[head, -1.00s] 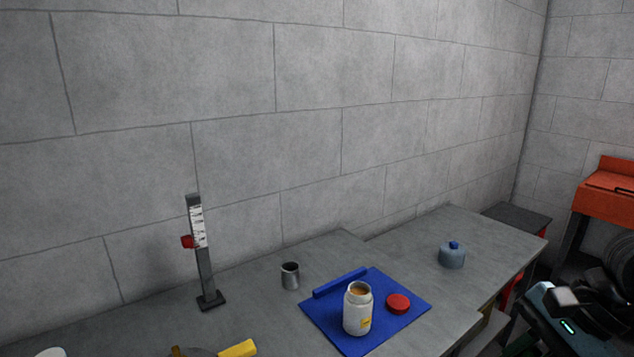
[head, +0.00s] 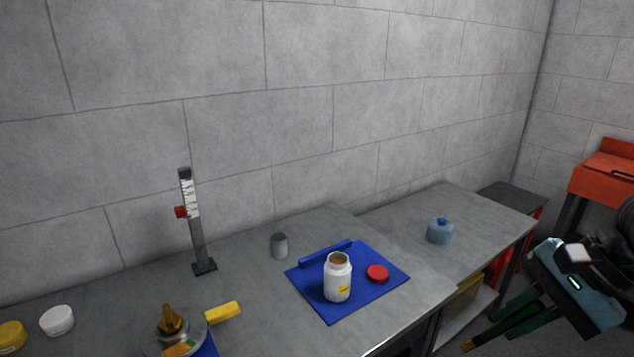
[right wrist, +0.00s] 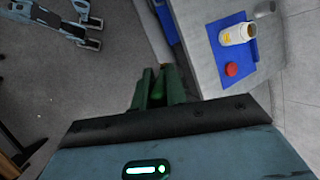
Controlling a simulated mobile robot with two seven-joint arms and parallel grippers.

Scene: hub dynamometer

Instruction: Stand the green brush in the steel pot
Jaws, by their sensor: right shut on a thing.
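My right gripper (head: 500,317) is at the lower right of the head view, beyond the front edge of the bench and over the floor. It is shut on the green brush (head: 468,345), of which mostly a yellowish end shows past the dark green fingers. In the right wrist view the brush (right wrist: 163,68) shows only as a small tip between the fingers. The steel pot (head: 279,246), a small grey cylinder, stands upright on the bench, left of the blue mat and well away from the gripper.
On the blue mat (head: 335,308) stand an open white jar (head: 337,280) and a red lid (head: 377,273). A gauge stand (head: 197,230) is left of the pot. A yellow-handled item (head: 222,312) lies in front. A blue-grey bottle (head: 439,232) stands at the right.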

